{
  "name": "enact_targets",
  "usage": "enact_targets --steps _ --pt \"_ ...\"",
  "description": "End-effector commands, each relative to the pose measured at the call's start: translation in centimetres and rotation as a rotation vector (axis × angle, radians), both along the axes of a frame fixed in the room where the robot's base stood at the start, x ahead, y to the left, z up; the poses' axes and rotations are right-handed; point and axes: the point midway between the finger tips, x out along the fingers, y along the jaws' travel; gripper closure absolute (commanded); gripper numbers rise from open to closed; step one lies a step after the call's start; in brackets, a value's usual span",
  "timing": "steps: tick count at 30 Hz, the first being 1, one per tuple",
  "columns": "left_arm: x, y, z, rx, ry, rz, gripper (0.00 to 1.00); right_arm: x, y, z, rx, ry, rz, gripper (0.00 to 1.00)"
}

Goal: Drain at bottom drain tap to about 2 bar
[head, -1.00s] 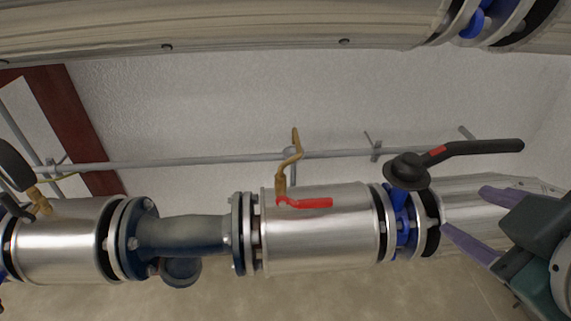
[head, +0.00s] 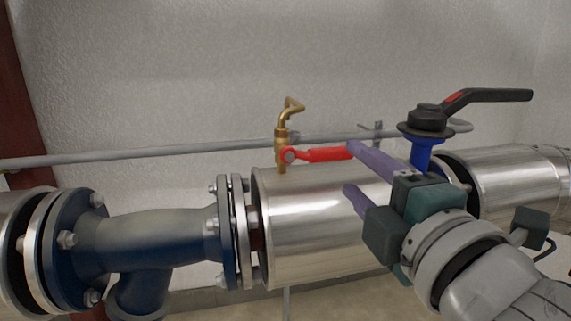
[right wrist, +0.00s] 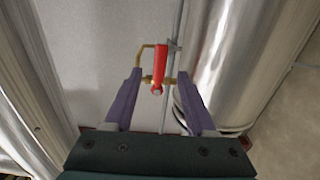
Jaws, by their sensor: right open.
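The drain tap is a brass fitting (head: 283,140) with a curved spout, standing on top of the silver pipe section. Its red lever (head: 322,154) points right, along the pipe. My right gripper (head: 350,168) is open, its purple fingers pointing left, near the free end of the lever. In the head view one fingertip overlaps the lever's end; I cannot tell whether they touch. In the right wrist view the red lever (right wrist: 159,68) lies ahead between the open fingers (right wrist: 152,85), with the brass tap behind it. No pressure gauge is in view. My left gripper is not in view.
A black-handled valve (head: 485,96) stands on the pipe to the right, close above my right gripper. A dark blue flanged pipe piece (head: 150,235) lies to the left. A thin grey pipe (head: 130,153) runs along the white wall behind. The space above the tap is clear.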

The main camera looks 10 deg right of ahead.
Motion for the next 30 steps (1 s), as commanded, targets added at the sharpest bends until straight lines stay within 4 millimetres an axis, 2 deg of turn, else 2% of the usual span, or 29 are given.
enact_targets --steps 6,12,18,25,30 --pt "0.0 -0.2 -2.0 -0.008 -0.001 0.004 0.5 4.0 0.1 -0.3 0.0 -0.004 0.001 0.44" --pt "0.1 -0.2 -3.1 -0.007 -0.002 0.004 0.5 6.5 0.2 -0.3 0.002 -0.001 -0.001 0.44" --pt "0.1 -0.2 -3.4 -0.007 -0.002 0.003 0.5 7.4 0.2 -0.1 0.003 0.001 -0.001 0.44" --pt "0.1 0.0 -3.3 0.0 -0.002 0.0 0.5 7.4 0.2 0.0 0.003 0.001 -0.001 0.44" --pt "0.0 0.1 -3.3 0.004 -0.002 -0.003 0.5 7.4 0.2 0.0 0.003 0.001 -0.001 0.63"
